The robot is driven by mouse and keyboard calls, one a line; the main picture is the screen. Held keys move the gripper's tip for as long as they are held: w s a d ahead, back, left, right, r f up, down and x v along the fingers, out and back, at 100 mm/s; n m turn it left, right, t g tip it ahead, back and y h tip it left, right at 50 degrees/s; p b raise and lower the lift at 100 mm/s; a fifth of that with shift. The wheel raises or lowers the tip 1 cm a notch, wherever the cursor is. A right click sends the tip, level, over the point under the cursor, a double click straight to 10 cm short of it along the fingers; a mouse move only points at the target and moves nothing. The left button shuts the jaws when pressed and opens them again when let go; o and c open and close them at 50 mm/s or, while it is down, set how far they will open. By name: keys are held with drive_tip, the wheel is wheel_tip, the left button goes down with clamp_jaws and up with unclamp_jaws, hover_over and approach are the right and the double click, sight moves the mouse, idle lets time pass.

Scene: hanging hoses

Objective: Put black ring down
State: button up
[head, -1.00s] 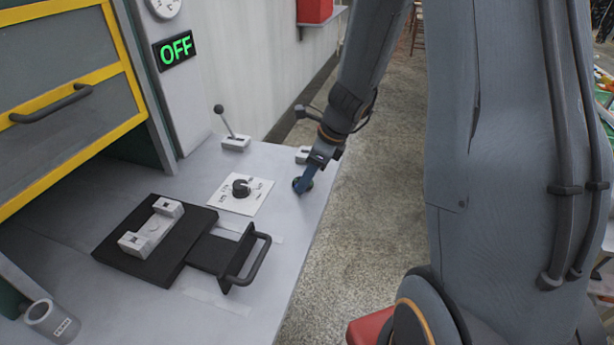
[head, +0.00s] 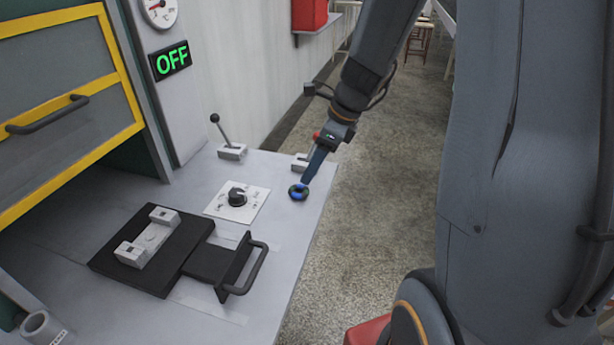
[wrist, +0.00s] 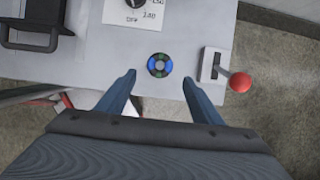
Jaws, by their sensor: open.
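In the head view my gripper (head: 304,182) points down at the ring from just above.
A dial plate (head: 237,202) is left of the ring. A red-knobbed lever (wrist: 239,82) stands close to its right in the wrist view. The bench edge is near.

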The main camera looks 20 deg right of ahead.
drive_tip(key=s+a+n+h, duration=0.1)
drive_tip(key=s+n+h, duration=0.1)
drive_tip(key=s+n, duration=0.5)
drive_tip(key=s+a+n+g+h, duration=0.1)
drive_tip(key=s+n, duration=0.7)
drive_tip(key=n, duration=1)
drive_tip(key=shift+a+f+g+h, duration=0.3)
drive_tip(key=shift+a+f+h, duration=0.1)
drive_tip(key=shift+a, duration=0.3)
